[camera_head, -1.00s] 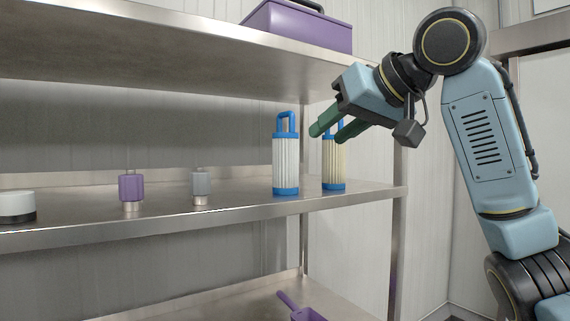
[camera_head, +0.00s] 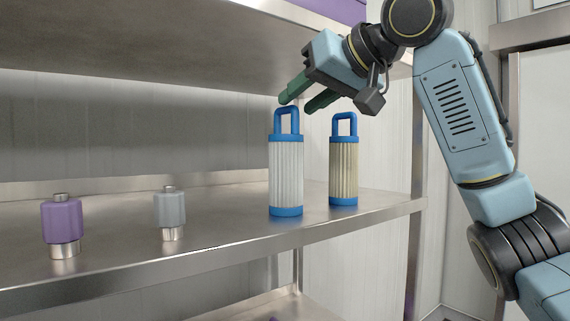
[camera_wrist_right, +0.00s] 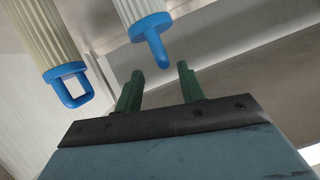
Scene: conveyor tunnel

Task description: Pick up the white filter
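The white filter (camera_head: 286,178), with blue caps and a blue loop handle, stands upright on the middle shelf, left of a yellowish filter (camera_head: 343,172) of the same shape. My right gripper (camera_head: 294,101) is open and empty, its green fingers just above the white filter's handle in the head view. In the right wrist view my right gripper (camera_wrist_right: 158,82) shows its two fingers apart with nothing between them. There the white filter (camera_wrist_right: 136,12) is at the top, its handle near the fingers but apart from them. The yellowish filter (camera_wrist_right: 45,35) is at upper left. My left gripper is not in view.
A purple part (camera_head: 62,221) and a grey part (camera_head: 170,210) stand on the middle shelf (camera_head: 225,225) to the left. The upper shelf (camera_head: 170,50) overhangs close to my right gripper, with a purple case (camera_head: 330,8) on it. A shelf post (camera_head: 416,160) stands at the right.

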